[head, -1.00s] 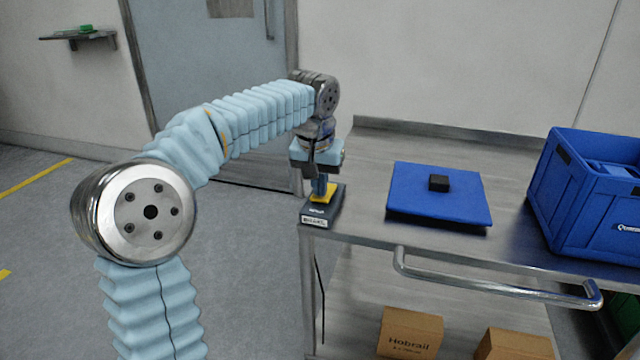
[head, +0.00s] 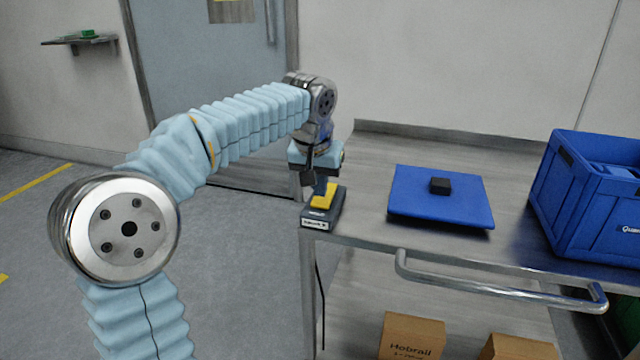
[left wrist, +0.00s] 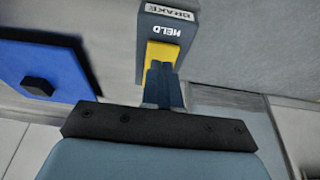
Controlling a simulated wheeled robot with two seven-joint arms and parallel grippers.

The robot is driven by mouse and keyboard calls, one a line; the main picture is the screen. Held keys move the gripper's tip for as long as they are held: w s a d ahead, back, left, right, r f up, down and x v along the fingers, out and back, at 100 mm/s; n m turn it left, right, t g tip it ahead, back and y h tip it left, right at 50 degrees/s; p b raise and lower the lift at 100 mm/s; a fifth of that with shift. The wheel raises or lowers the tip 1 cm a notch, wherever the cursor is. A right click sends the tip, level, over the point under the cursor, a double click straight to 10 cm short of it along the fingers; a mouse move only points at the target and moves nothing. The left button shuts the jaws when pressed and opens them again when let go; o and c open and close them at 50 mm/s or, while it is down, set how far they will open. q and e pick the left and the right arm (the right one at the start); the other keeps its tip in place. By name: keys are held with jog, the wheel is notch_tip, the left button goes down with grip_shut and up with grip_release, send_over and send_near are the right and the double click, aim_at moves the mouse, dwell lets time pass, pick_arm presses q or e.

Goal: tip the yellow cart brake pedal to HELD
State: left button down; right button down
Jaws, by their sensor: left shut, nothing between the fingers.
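The yellow brake pedal (head: 324,197) sits on a dark grey base (head: 317,216) at the left front corner of the metal cart. It also shows in the left wrist view (left wrist: 162,54), beside the white word HELD and a BRAKE label on the base (left wrist: 151,22). My left gripper (head: 320,190) points down at the pedal, fingers shut and empty. In the left wrist view its fingertips (left wrist: 162,74) overlap the near part of the pedal. I cannot tell whether they touch it, nor exactly how the pedal is tilted. My right gripper is not in view.
A blue mat (head: 440,207) with a small black block (head: 440,186) lies right of the pedal. A blue crate (head: 585,205) stands at the cart's right. The cart handle (head: 490,288) runs along the front. Cardboard boxes (head: 412,337) sit on the lower shelf.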

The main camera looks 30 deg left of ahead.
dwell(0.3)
pick_arm(q)
notch_tip(320, 180, up, 5)
jog(key=p, duration=0.4)
jog(key=shift+s+f, duration=0.15)
jog(key=shift+f, duration=0.05)
jog(key=s+v, duration=0.1)
jog(key=v, duration=0.8)
jog(key=shift+s+d, duration=0.2)
jog(key=shift+s, duration=0.2)
jog(key=shift+f, duration=0.1)
